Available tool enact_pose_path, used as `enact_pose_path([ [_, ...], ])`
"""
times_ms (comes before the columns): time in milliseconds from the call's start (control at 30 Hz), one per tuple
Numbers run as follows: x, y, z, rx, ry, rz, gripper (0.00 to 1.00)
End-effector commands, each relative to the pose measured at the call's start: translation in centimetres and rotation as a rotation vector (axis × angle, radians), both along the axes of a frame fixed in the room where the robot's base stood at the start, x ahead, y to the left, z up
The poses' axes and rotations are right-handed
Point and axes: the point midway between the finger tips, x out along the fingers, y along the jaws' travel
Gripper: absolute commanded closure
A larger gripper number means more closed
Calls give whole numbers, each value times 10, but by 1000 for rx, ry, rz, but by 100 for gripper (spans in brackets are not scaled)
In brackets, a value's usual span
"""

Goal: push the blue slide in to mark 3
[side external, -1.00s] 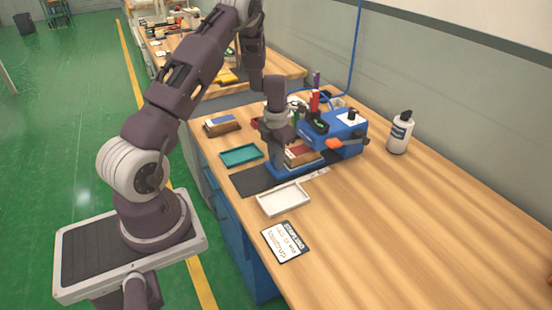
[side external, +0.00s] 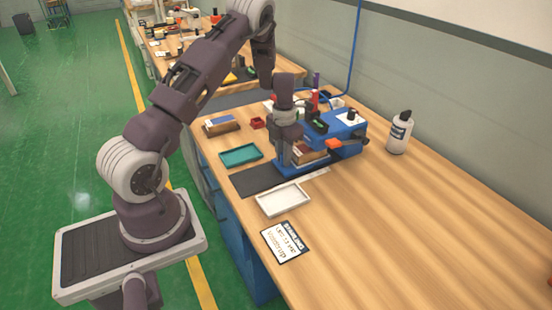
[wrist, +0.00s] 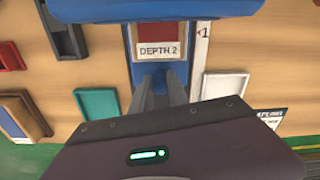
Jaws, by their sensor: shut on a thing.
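The blue slide (wrist: 181,70) lies under the blue stapling machine (side external: 340,128), carrying a red and tan booklet block (side external: 308,154) with a "DEPTH 2" label (wrist: 160,50). My gripper (wrist: 158,76) points down at the slide's near end, its fingers shut on a blue part there, which they largely hide. In the side view my gripper (side external: 284,160) stands at the left end of the slide. A white scale strip (wrist: 201,45) runs along the slide's right side; only mark 1 is readable. Mark 3 is not visible.
A teal tray (side external: 240,154) and a white tray (side external: 283,199) lie beside the dark mat (side external: 256,181). A printed card (side external: 285,242) lies in front.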

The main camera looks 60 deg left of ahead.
Motion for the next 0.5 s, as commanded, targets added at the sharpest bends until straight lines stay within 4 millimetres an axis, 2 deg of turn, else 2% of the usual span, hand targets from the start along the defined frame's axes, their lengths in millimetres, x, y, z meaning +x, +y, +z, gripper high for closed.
enact_pose_path([
  [33,12,1,0,6,-4,-4,100],
  [100,23,1,0,5,-3,-2,100],
  [200,34,1,0,4,-3,-2,100],
  [500,39,0,1,4,-10,-1,100],
])
